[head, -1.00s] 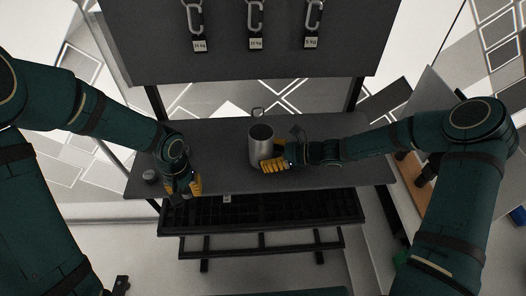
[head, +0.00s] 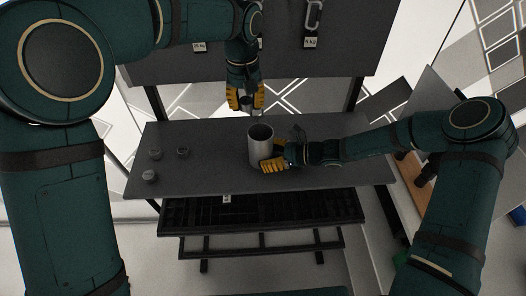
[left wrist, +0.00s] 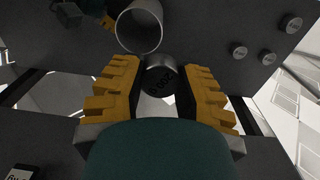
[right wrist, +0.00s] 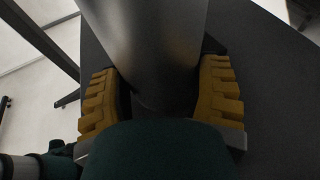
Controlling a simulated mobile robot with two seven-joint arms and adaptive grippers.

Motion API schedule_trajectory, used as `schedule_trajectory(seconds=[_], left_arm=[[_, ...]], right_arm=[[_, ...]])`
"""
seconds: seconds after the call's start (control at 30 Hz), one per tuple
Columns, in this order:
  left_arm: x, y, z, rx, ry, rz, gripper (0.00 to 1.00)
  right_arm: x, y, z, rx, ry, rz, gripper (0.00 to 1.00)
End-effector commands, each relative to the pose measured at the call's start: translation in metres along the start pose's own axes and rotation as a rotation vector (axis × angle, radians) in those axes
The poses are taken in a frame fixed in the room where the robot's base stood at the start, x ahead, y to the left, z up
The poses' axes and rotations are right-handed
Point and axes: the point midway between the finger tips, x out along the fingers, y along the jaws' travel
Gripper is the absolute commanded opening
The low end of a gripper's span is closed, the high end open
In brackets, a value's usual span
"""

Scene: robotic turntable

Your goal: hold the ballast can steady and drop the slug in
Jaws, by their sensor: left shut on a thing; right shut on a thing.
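The ballast can (head: 261,148) is a grey metal cylinder with an open top, standing upright on the grey table. My right gripper (head: 268,166) is shut around its lower part; the right wrist view shows the can (right wrist: 150,50) between the yellow fingers. My left gripper (head: 246,97) is shut on a small metal slug (left wrist: 161,78), whose dark end carries printed marking. In the head view the left gripper is above and behind the can. In the left wrist view the can's open mouth (left wrist: 139,30) is close beyond the slug, apart from it.
Several more slugs stand on the left of the table (head: 215,180), one of them here (head: 149,175). Labelled carabiners hang on the dark back panel (head: 290,60). A dark slotted tray (head: 260,213) lies below the table's front edge.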

Motion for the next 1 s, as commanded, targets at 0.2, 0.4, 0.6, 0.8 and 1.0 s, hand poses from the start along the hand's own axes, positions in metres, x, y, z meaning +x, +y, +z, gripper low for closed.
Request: schedule_trajectory(seconds=[0.2,0.4,0.6,0.8,1.0], left_arm=[[-0.015,0.016,0.002,0.009,-0.002,-0.002,0.00],[0.000,0.016,0.002,0.009,-0.003,-0.002,0.00],[0.023,0.016,0.002,0.010,-0.003,-0.002,0.00],[0.038,0.015,0.002,0.009,-0.001,-0.002,0.00],[0.042,0.015,0.002,0.009,0.000,-0.001,0.00]], right_arm=[[0.000,0.000,0.000,0.000,-0.001,0.000,0.47],[0.000,0.000,0.000,-0.001,-0.001,0.000,0.47],[0.000,0.000,0.001,-0.001,-0.001,0.000,0.47],[0.000,0.000,0.001,-0.001,-0.001,0.000,0.47],[0.000,0.000,0.001,-0.001,-0.001,0.000,0.47]])
